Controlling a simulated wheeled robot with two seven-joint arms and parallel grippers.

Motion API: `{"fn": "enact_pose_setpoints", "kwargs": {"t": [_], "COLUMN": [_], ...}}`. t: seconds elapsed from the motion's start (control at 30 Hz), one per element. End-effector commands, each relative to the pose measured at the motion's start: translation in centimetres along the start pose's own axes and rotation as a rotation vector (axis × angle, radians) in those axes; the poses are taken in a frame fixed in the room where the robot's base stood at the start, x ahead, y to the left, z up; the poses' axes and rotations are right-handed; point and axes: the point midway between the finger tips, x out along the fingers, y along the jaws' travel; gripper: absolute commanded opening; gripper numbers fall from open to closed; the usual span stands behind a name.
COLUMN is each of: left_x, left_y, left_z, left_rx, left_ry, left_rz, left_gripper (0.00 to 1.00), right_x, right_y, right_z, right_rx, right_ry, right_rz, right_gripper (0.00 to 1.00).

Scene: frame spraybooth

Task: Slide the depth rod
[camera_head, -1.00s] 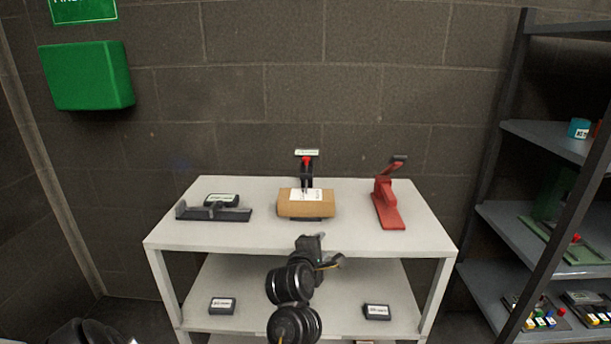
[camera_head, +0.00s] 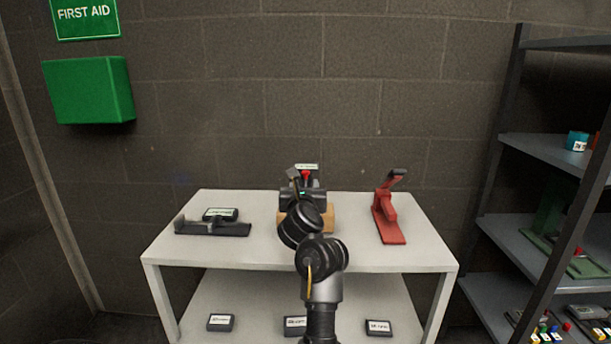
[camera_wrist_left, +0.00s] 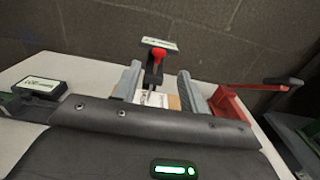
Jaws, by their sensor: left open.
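A dark upright fixture with a red knob (camera_head: 306,174) stands at the back middle of the table, with a small labelled plate behind it. The red knob also shows in the left wrist view (camera_wrist_left: 158,54), on a black upright part with a thin rod below. I cannot tell which part is the depth rod. A brown block (camera_head: 329,217) sits in front of the fixture, mostly hidden by my arm. My left gripper (camera_wrist_left: 158,78) is open, its two grey fingers on either side of the black upright in that view; contact cannot be told. My right gripper is not in view.
The white table (camera_head: 370,258) also holds a red lever tool (camera_head: 385,218) on the right. A dark grey fixture (camera_head: 212,228) and a labelled black block (camera_head: 220,214) are on the left. Labelled blocks lie on the lower shelf. A dark rack (camera_head: 545,150) stands at right.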

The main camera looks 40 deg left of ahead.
Motion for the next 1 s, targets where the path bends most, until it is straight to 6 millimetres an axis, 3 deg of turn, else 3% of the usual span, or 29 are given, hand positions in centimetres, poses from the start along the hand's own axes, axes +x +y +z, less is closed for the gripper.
{"fn": "enact_pose_setpoints", "kwargs": {"t": [0.2,0.4,0.83,1.0], "left_x": [4.3,7.0,8.0,8.0], "left_y": [0.1,0.0,0.0,0.0], "left_z": [0.1,0.1,0.0,0.0], "left_rx": [0.007,0.003,0.002,0.002], "left_ry": [0.001,0.0,-0.001,-0.001], "left_rz": [0.002,0.001,0.0,0.0], "left_gripper": [0.43,0.43,0.43,0.22], "right_x": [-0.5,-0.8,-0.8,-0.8], "right_y": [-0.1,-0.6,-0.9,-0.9], "right_z": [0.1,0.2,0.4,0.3], "right_rx": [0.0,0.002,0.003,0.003], "right_ry": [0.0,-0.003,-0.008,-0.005], "right_rz": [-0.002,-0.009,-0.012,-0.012], "right_gripper": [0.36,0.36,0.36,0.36]}}
